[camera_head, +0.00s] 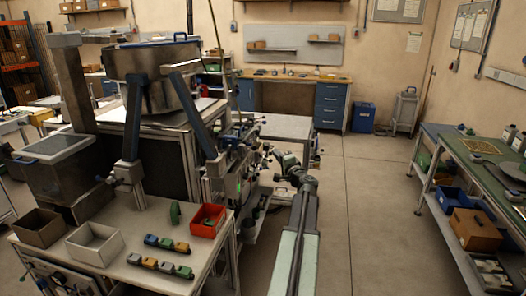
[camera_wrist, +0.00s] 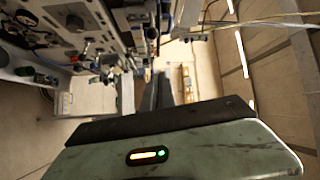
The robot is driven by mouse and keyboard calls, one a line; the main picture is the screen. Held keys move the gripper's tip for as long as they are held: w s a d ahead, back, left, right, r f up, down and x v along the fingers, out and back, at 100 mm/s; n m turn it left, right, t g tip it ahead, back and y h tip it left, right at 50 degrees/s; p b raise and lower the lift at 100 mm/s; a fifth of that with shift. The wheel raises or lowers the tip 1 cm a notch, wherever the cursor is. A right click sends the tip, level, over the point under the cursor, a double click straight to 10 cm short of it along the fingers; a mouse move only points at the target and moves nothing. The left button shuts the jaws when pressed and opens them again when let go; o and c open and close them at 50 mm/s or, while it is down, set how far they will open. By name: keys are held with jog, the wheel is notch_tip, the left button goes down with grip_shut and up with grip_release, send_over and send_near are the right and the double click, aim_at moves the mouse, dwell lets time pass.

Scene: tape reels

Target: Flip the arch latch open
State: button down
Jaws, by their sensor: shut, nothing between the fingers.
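I cannot pick out the arch latch for certain in either view. The machine side (camera_head: 232,170) carries many small fittings, knobs and levers, too small to tell apart. My gripper (camera_head: 271,152) is at the end of my outstretched arm, to the right of that side and apart from it as far as I can tell. In the wrist view, my gripper's dark fingers (camera_wrist: 159,88) are together with nothing visible between them. The machine panel (camera_wrist: 70,35) with knobs and levers fills the upper left there, in a tilted picture.
A table at lower left holds a red bin (camera_head: 208,220), a white bin (camera_head: 95,243) and small coloured blocks (camera_head: 160,265). A green-topped bench (camera_head: 480,170) stands at right. Open floor (camera_head: 375,220) lies between my arm and that bench. A blue-drawer workbench (camera_head: 332,105) is behind.

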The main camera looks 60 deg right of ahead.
jog(key=f+x, duration=0.1)
jog(key=x, duration=0.9)
jog(key=shift+w+a, duration=0.2)
jog(key=shift+a, duration=0.75)
jog(key=shift+w+a, duration=0.2)
jog(key=shift+a, duration=0.7)
jog(key=shift+a+r, duration=0.1)
